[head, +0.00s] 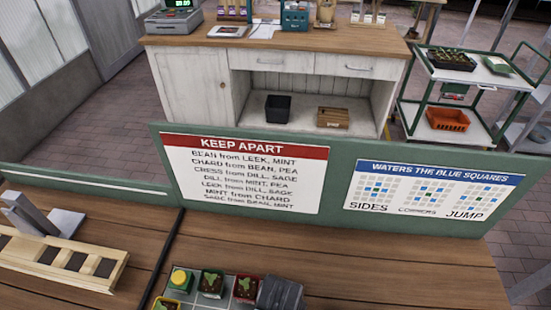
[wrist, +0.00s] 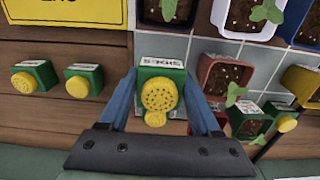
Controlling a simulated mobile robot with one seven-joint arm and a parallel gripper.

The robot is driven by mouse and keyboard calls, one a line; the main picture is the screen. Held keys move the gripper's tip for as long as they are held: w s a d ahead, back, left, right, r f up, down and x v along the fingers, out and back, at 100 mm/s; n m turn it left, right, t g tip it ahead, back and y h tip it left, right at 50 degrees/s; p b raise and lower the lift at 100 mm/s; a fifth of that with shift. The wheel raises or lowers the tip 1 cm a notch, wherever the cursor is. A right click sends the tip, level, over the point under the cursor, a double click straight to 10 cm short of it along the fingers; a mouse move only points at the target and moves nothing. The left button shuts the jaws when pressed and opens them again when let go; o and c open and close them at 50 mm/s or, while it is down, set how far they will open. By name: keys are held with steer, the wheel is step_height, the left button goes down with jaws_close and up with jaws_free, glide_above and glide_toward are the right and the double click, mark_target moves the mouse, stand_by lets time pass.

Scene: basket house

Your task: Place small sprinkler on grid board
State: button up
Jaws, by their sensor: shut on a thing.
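My gripper (wrist: 160,80) is shut on a small sprinkler (wrist: 159,97) in the wrist view. The sprinkler is a green block with a round dotted yellow face, a small yellow knob and a white label with print I cannot read surely. A blue finger is on each side of it. The grid board (wrist: 201,55) is a tiled grey-blue panel with pale lines, partly behind and to the right of my gripper.
Two more sprinklers (wrist: 84,82) sit on the wooden table, left. A green panel carries a keep-apart sign (head: 243,172) and a watering sign (head: 430,190). A wooden tray (head: 60,262) lies left.

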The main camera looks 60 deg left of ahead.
steer(key=shift+f, duration=2.75)
steer(key=shift+f, duration=0.2)
steer(key=o, duration=1.2)
steer(key=shift+r, duration=0.15)
